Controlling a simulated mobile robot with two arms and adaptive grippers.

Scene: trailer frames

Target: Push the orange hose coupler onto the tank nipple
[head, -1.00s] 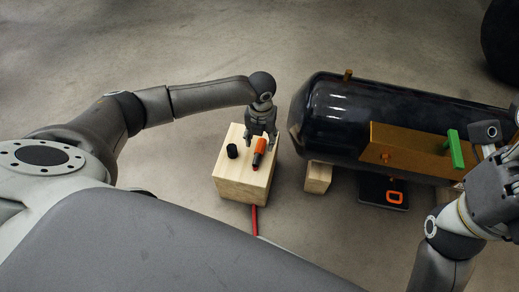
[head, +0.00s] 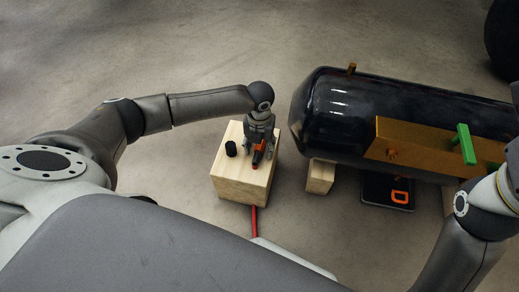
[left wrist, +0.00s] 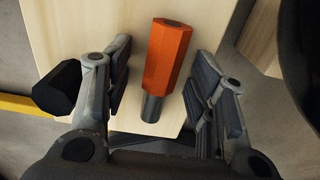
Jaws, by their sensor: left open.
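The orange hose coupler (head: 259,149) lies on top of a pale wooden block (head: 232,187). In the left wrist view the coupler (left wrist: 167,58) is a faceted orange body with a grey metal end toward the gripper base. My left gripper (head: 261,148) is open and low over the block. In the left wrist view its fingers (left wrist: 160,88) stand on both sides of the coupler, with gaps. Which is the nipple is unclear.
A black cap-like piece (head: 231,148) stands on the block left of the coupler. A red hose (head: 254,220) runs down from the block. The panel bears a green handle (head: 465,144). A small wooden block (head: 320,177) is at the tank.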

